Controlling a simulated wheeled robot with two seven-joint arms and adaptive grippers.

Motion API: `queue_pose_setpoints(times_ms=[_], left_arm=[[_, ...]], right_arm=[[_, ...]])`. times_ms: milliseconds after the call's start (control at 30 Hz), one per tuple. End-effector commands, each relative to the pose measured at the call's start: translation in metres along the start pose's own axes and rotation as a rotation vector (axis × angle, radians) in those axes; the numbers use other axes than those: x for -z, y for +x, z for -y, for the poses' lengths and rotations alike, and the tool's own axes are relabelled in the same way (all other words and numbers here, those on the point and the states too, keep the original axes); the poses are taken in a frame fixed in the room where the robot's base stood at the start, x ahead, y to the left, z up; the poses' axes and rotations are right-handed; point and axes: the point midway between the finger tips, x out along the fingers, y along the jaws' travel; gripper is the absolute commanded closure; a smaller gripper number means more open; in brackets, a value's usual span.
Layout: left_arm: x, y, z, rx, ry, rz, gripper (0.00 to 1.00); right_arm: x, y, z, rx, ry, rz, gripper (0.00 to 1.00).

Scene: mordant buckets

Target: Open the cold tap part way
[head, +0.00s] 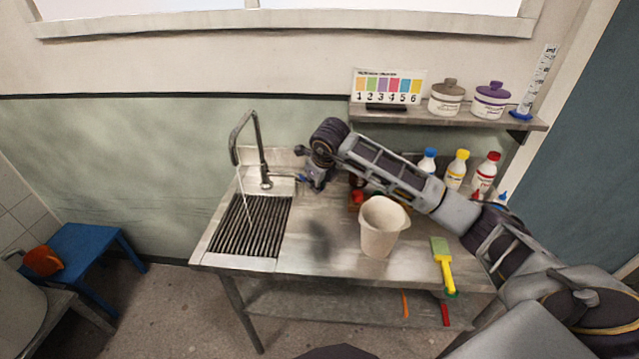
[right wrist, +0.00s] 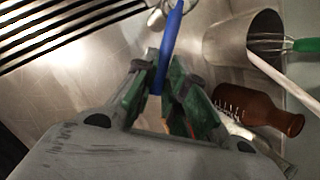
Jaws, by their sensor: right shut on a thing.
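The tap (head: 262,158) stands at the back left of the steel counter, with its spout arching over the slatted drain grate (head: 248,228). A thin pale stream runs from the spout down to the grate. My right gripper (head: 312,178) is beside the tap base, reached across from the right. In the right wrist view, my right gripper (right wrist: 163,85) is shut on the blue cold tap lever (right wrist: 172,35), which passes between the fingertips. In the head view, the arm and gripper hide most of the lever. My left gripper is not in view.
Capped bottles (head: 457,170) are behind my arm.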

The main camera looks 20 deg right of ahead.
Motion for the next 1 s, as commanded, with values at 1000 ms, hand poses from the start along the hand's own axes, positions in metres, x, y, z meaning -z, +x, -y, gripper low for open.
queue_pose_setpoints(times_ms=[1000], left_arm=[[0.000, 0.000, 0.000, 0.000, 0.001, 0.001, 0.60]], right_arm=[[-0.001, -0.015, 0.001, 0.001, 0.001, 0.003, 0.65]])
